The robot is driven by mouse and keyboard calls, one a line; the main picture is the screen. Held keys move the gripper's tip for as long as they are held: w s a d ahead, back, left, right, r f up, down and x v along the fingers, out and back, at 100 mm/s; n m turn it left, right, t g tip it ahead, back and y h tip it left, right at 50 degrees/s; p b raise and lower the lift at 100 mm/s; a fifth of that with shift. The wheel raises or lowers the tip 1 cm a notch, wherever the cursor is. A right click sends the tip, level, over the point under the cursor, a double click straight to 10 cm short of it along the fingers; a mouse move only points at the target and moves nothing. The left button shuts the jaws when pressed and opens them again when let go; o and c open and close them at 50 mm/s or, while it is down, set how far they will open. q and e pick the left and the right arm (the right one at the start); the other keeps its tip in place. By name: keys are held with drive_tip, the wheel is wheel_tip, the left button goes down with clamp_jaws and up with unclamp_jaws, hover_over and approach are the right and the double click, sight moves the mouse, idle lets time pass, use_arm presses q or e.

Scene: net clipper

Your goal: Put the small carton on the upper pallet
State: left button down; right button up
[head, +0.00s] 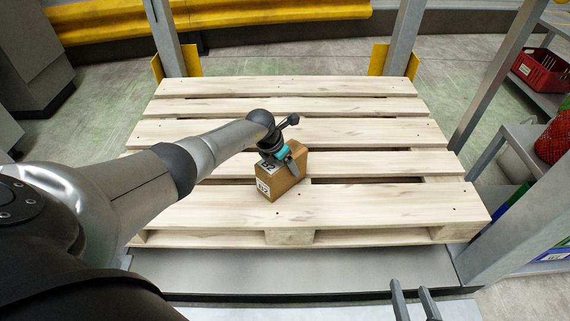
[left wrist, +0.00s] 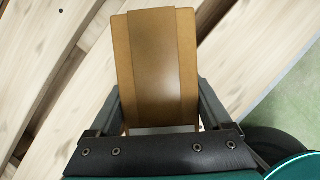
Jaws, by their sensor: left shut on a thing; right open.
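The small carton (head: 282,178) is brown with white printed labels. It is on or just above the front half of the wooden pallet (head: 360,207); I cannot tell whether its base touches the slats. My left gripper (head: 290,163) is shut on the carton from above, one finger showing against its side. In the left wrist view the carton (left wrist: 156,65) sits between both fingers, with pallet slats behind it. My right gripper (head: 415,300) is open and empty at the bottom edge of the head view, in front of the pallet and apart from it.
Grey metal posts (head: 166,38) with yellow guards stand at the pallet's back corners. A shelf at the right holds a red crate (head: 541,70). A grey ledge (head: 300,270) runs along the pallet's front. The pallet's slats around the carton are bare.

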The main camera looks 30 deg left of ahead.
use_arm(q)
drive_tip(key=shift+w, duration=0.15)
unclamp_jaws()
